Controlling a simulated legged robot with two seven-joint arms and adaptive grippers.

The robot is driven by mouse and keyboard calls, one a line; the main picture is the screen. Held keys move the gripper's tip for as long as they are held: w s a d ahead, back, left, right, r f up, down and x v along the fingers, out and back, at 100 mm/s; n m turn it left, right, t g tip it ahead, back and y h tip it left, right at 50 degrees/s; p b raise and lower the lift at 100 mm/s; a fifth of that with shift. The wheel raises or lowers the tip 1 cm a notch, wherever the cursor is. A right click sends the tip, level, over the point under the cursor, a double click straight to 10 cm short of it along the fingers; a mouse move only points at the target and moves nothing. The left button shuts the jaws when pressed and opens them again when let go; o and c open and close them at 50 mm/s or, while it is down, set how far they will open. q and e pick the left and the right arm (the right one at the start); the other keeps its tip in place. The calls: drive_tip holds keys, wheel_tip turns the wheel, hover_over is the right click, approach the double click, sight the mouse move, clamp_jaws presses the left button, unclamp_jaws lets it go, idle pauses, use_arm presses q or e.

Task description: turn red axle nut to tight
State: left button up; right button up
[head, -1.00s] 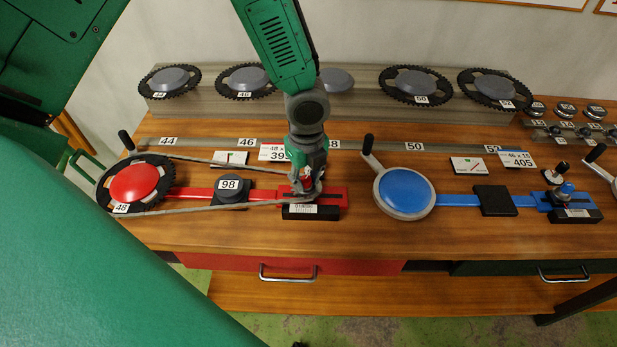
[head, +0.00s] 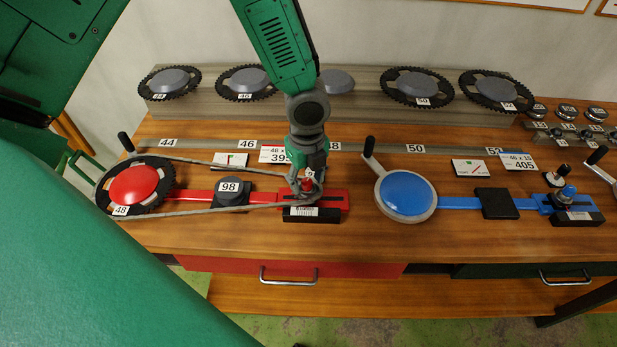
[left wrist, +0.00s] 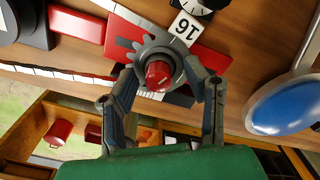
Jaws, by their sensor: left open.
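The red axle nut (left wrist: 158,75) sits on a small grey sprocket (left wrist: 155,55) at the end of the red slide (head: 335,198). My left gripper (head: 308,186) comes down over it from above. In the left wrist view the open fingers (left wrist: 164,82) stand on both sides of the nut, close to it. I cannot tell whether they touch it. In the head view the fingers partly hide the nut. My right gripper is not in view.
A chain (head: 215,211) runs from the red crank disc (head: 134,184) to the small sprocket, past the black block marked 98 (head: 231,196). A blue crank disc (head: 405,194) stands to the right. Large chainrings (head: 417,87) line the back rack.

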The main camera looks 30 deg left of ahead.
sight(307, 180)
use_arm(q)
wheel_tip(307, 180, up, 12)
idle(0.4)
drive_tip(key=shift+w+f, duration=0.1)
